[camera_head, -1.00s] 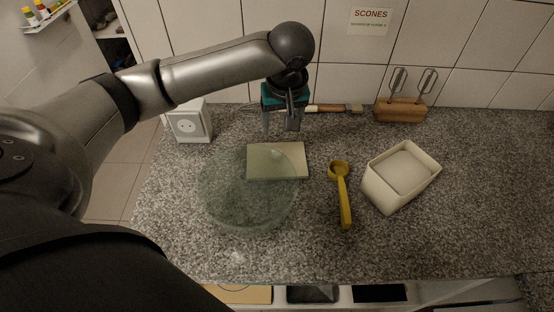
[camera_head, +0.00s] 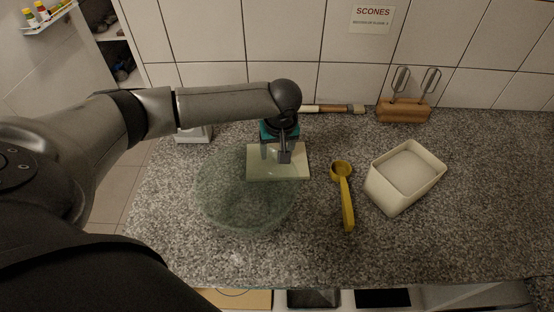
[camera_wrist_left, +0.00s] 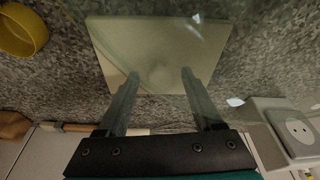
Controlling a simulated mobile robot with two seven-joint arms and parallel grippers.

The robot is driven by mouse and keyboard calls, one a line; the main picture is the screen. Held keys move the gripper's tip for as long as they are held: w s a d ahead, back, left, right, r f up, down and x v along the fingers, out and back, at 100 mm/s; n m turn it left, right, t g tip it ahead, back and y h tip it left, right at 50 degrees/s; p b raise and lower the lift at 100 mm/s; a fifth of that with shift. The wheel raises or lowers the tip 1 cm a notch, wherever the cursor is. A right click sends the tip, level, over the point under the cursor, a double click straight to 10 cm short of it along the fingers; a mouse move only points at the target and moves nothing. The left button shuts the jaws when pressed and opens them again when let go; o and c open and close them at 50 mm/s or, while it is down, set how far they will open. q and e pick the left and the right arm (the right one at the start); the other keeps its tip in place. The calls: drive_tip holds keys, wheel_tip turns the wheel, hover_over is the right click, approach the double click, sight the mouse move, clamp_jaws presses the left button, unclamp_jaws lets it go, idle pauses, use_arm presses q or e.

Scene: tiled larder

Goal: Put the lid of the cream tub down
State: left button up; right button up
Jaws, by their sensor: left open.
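The lid (camera_head: 297,170) is a flat, pale cream square lying on the granite counter; it fills the upper middle of the left wrist view (camera_wrist_left: 112,55). A faint rounded knob shows near its middle. My left gripper (camera_head: 274,159) is open over the lid, fingers pointing down. In the left wrist view its fingertips (camera_wrist_left: 160,75) stand apart on either side of the knob; I cannot tell whether they touch it. The cream tub (camera_head: 381,193) stands uncovered at the right, with pale contents inside. My right gripper is not in view.
A clear glass bowl (camera_head: 243,205) stands close in front and left of the lid, overlapping its left edge in the head view. A yellow scoop (camera_head: 347,200) lies between lid and tub. Behind are a brush (camera_head: 335,109), a wooden whisk block (camera_head: 404,110) and a socket box (camera_wrist_left: 297,128).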

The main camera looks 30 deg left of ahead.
use_arm(q)
clamp_jaws()
idle(0.5)
